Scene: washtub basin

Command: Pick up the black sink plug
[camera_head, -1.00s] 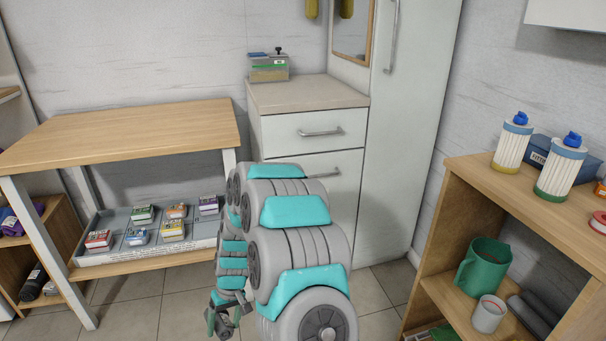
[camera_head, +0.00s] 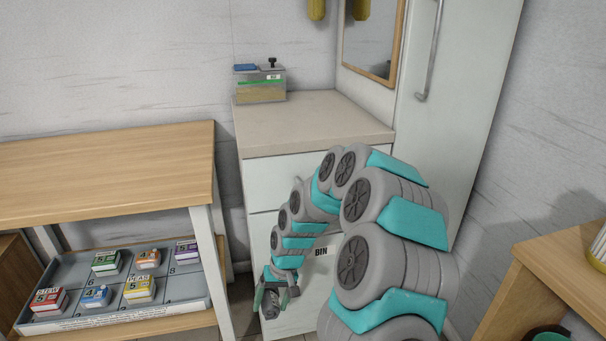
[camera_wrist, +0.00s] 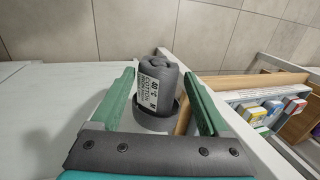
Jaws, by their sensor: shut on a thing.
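A small black object with a knob, which looks like the sink plug (camera_head: 272,63), sits on top of a clear box (camera_head: 262,87) on the cabinet top in the head view. My gripper (camera_head: 272,303) is low in front of the cabinet, well below and apart from it. My gripper is shut on a dark grey roll with a white label (camera_wrist: 158,88), seen between the green fingers in the wrist view. A grey ring or cup shape (camera_wrist: 152,122) shows around the roll's near end. The plug is not in the wrist view.
A cabinet with drawers (camera_head: 315,140) stands behind my arm, one front marked BIN. A wooden table (camera_head: 100,175) is at left, with a grey tray (camera_head: 180,322) of small numbered boxes on its lower shelf. A wooden shelf (camera_head: 570,255) is at right.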

